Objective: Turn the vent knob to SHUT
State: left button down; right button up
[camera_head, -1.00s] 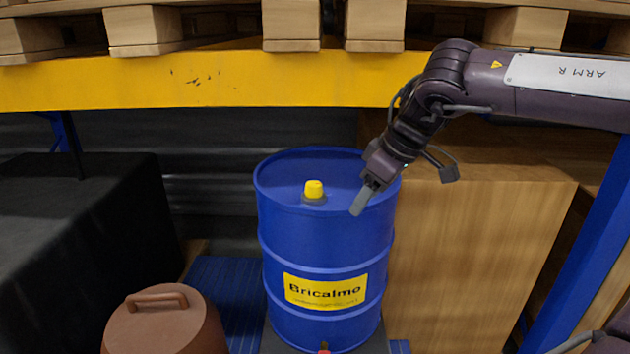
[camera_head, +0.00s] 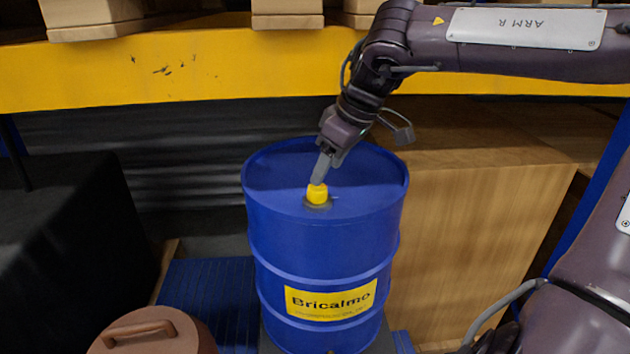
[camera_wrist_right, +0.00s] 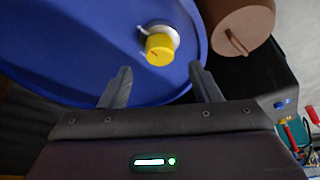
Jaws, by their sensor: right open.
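The yellow vent knob (camera_head: 316,195) sits on a grey collar on the lid of the blue drum (camera_head: 320,240). No SHUT lettering is readable. My right gripper (camera_head: 322,168) points down just above and behind the knob in the head view. In the right wrist view its jaws (camera_wrist_right: 158,75) are open and empty, with the knob ahead of the gap between the fingertips. My left gripper is out of view.
A yellow rack beam (camera_head: 200,70) with pallets crosses behind the drum. A large wooden box (camera_head: 480,220) stands right of it. A brown lidded pot (camera_head: 160,338) is at front left, and a black-covered block (camera_head: 70,230) at left.

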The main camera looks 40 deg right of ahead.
aim_at(320, 188)
jog(key=x, duration=0.5)
jog(key=shift+w+f, duration=0.1)
jog(key=shift+f, duration=0.25)
jog(key=c, duration=1)
jog(key=shift+r, duration=0.1)
